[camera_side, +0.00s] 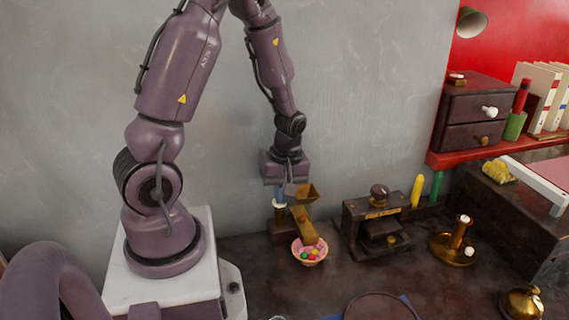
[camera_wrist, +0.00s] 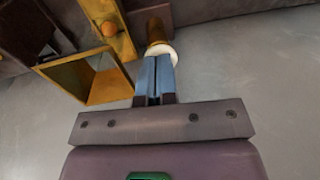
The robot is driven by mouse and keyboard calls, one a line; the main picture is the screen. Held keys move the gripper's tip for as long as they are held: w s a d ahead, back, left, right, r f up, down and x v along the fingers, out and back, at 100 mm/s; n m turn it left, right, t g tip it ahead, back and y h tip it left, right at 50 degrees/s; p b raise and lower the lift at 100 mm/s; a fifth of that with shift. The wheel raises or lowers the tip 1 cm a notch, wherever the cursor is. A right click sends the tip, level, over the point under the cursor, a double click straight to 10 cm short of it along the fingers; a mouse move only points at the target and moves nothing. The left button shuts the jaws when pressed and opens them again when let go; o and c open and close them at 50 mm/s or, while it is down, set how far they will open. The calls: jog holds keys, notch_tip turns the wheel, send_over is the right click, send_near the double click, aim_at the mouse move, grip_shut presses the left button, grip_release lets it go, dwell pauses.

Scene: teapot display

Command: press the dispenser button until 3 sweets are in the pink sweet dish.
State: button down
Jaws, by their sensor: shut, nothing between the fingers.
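The brass sweet dispenser (camera_side: 303,222) stands against the wall, with a square hopper (camera_wrist: 98,78) on top and a sloping chute. A small round orange thing (camera_wrist: 109,28) shows on the chute; I cannot tell whether it is a sweet. The pink sweet dish (camera_side: 296,250) sits under the chute's lower end. Red, green and yellow sweets (camera_side: 310,254) lie in it, too small to count surely. The white-rimmed button (camera_wrist: 172,53) tops a brass post beside the hopper. My gripper (camera_wrist: 155,62) is shut and empty, fingertips at the button; contact is unclear.
A dark press-like device (camera_side: 377,222) stands right of the dish. Further right are a brass candle holder (camera_side: 455,250) and a brass bell (camera_side: 521,303). A small drawer chest (camera_side: 470,112) sits on a red shelf. The dark table in front of the dish is partly clear.

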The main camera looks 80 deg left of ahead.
notch_tip(320, 180, up, 14)
jog(key=w, duration=0.1)
jog(key=shift+w+d+f, duration=0.25)
jog(key=shift+d, duration=0.05)
dwell(1.1)
jog(key=s+d+r+m+t, duration=0.2)
jog(key=d+r+m+t, duration=0.1)
jog(key=d+r+m, duration=0.2)
jog(key=s+d+r+m+t, duration=0.3)
jog(key=d+r+m, duration=0.2)
jog(key=d+m, duration=0.4)
jog(key=m, duration=0.4)
jog(key=shift+d+t+h, duration=0.25)
jog(key=shift+t+h, duration=0.05)
